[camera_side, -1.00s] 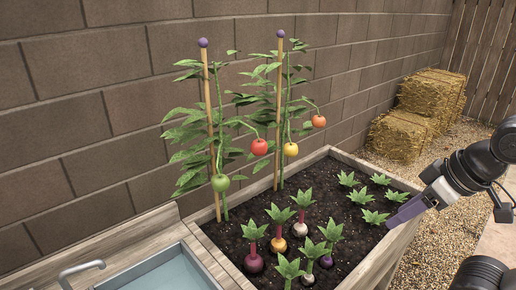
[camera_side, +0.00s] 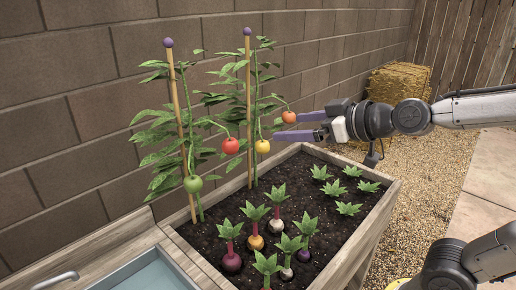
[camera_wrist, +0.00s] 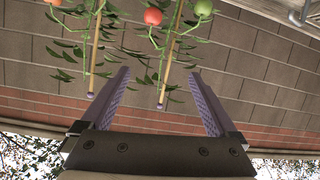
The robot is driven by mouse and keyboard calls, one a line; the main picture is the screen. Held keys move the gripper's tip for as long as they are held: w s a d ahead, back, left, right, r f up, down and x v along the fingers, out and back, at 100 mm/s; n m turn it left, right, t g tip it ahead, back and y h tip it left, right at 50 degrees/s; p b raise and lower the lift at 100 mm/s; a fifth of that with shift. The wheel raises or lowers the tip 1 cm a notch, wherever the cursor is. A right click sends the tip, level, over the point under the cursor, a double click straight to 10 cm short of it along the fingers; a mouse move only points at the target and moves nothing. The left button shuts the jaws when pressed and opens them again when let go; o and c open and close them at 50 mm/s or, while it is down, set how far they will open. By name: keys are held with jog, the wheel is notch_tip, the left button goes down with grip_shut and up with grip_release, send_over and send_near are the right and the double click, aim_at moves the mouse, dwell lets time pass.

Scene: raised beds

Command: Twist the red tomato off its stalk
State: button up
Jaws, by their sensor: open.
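The red tomato (camera_side: 230,146) hangs on a curved stalk to the right of the left staked plant in the side view. It also shows near the top of the wrist view (camera_wrist: 153,16), beyond my fingertips. My gripper (camera_side: 284,127) is open and empty, its purple fingers pointing left, to the right of the red tomato. In the wrist view my gripper (camera_wrist: 159,70) has nothing between its fingertips but background foliage and stakes. The yellow tomato (camera_side: 262,146) and orange tomato (camera_side: 289,117) appear close to my fingers; whether they touch cannot be told.
A green tomato (camera_side: 192,183) hangs lower left. Two wooden stakes with purple caps (camera_side: 168,43) stand along the block wall (camera_side: 80,110). Root vegetables (camera_side: 231,262) and small leafy plants fill the bed (camera_side: 365,222). A sink (camera_side: 140,272) is at the lower left.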

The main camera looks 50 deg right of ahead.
jog(key=w+d+f+t+h, duration=0.1)
jog(key=w+f+h, duration=0.1)
jog(key=w, duration=0.5)
jog(key=g, duration=0.1)
send_near(234, 146)
jog(key=shift+m+h, duration=0.3)
jog(key=shift+m, duration=0.1)
jog(key=x, duration=1.2)
jog(key=shift+a+f, duration=0.15)
jog(key=shift+c, duration=0.2)
grip_shut()
